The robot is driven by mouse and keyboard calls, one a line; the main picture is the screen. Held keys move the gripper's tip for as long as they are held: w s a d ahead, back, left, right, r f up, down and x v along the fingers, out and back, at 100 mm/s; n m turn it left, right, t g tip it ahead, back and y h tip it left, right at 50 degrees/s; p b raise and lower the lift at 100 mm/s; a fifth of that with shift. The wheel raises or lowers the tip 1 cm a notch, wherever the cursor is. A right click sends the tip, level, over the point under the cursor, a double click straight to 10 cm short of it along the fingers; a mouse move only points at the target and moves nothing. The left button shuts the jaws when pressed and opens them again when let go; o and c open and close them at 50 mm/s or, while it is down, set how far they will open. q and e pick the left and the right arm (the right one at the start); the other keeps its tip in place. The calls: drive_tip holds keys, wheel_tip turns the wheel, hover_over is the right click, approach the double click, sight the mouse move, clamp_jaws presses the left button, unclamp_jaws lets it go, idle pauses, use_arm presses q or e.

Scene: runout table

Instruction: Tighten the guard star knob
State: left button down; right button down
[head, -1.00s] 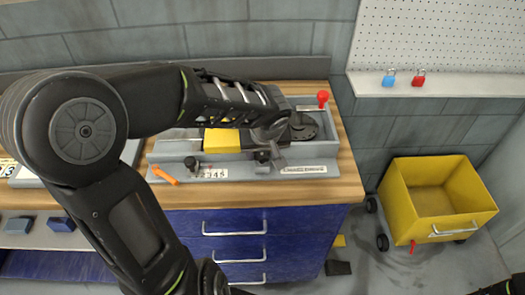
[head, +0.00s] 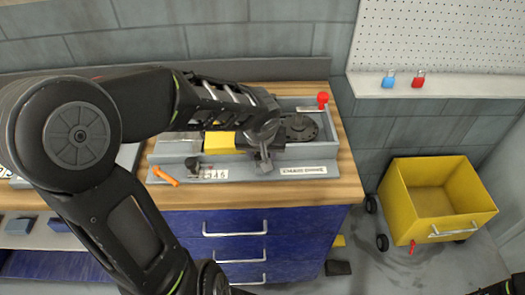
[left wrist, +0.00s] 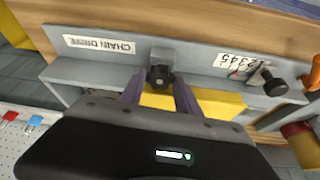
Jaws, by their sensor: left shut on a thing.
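The black star knob (left wrist: 160,76) sits on a grey block at the machine's front rail, in front of the yellow guard (left wrist: 190,102). My left gripper (left wrist: 160,85) has its two fingers on either side of the knob and is shut on it. In the head view my left gripper (head: 262,163) reaches down at the front of the machine, and its wrist hides most of the knob. The yellow guard (head: 220,140) shows left of the wrist. My right gripper is out of view.
A black knob (head: 192,164) and an orange handle (head: 166,176) are left of the gripper. A red ball knob (head: 323,98) stands at the back right. A yellow cart (head: 420,205) is on the floor at right. Two padlocks (head: 418,79) stand on the shelf.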

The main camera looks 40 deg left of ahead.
use_arm(q)
drive_tip(key=shift+r+m+h+p, duration=0.25)
drive_tip(key=shift+m+p, duration=0.35)
drive_tip(key=shift+m, duration=0.3)
drive_tip(key=shift+a+f+m, duration=0.1)
drive_tip(key=shift+f+m, duration=0.1)
drive_tip(key=shift+m, duration=0.2)
drive_tip(key=shift+t, duration=0.3)
drive_tip(key=c, duration=0.9)
unclamp_jaws()
